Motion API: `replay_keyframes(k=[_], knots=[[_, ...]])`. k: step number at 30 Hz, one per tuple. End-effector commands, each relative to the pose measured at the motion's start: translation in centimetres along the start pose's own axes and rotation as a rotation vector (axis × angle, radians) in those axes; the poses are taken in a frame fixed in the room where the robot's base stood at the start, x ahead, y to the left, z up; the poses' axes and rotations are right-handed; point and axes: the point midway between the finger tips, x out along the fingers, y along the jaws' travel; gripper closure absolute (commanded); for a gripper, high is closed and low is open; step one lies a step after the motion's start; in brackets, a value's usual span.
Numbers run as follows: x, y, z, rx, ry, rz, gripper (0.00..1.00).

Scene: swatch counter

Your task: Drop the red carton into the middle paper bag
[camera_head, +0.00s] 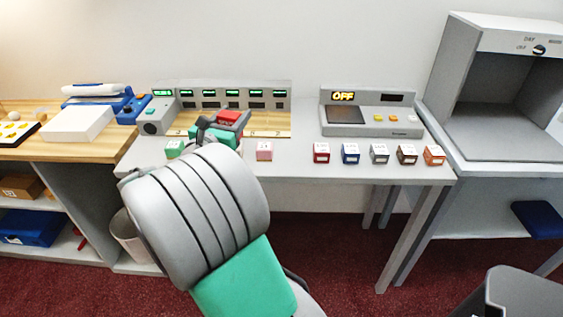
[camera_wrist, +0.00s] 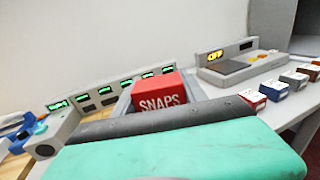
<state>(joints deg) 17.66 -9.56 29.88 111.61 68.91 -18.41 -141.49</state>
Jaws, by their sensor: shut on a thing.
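A red carton marked SNAPS (camera_wrist: 158,98) sits in my gripper, which is shut on it. In the head view the red carton (camera_head: 230,117) shows at the end of my arm, above the counter in front of the grey panel. My gripper (camera_head: 224,126) is partly hidden behind my own wrist. In the wrist view a wide green and grey part of my gripper covers the lower half and hides the carton's lower side. I see no paper bag in either view.
A grey panel with several green displays (camera_head: 280,97) stands behind my gripper. A box reading OFF (camera_head: 370,112) is right of it. Small coloured blocks, including a red one (camera_head: 321,153), line the front edge. A grey booth (camera_head: 505,95) stands far right.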

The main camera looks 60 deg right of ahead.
Motion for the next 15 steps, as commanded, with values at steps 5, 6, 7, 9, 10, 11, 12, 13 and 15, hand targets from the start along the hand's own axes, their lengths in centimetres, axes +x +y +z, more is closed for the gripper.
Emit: replay_keyframes(k=[5,6,7,9,10,11,12,13,15], knots=[[2.4,-3.9,0.2,0.001,0.006,-0.095,0.93],[2.7,-4.4,0.1,0.001,0.007,-0.102,0.93],[3.0,-4.9,-0.1,0.000,0.007,-0.105,0.93],[4.0,-6.1,-0.8,-0.001,0.007,-0.108,0.93],[4.5,-6.7,-1.1,-0.001,0.007,-0.108,0.93],[5.1,-7.4,-1.6,-0.001,0.008,-0.109,0.93],[5.8,-8.3,-2.1,-0.002,0.008,-0.109,0.93],[6.4,-9.0,-2.5,-0.002,0.007,-0.109,0.93],[7.7,-10.5,-3.4,-0.001,0.008,-0.108,0.93]])
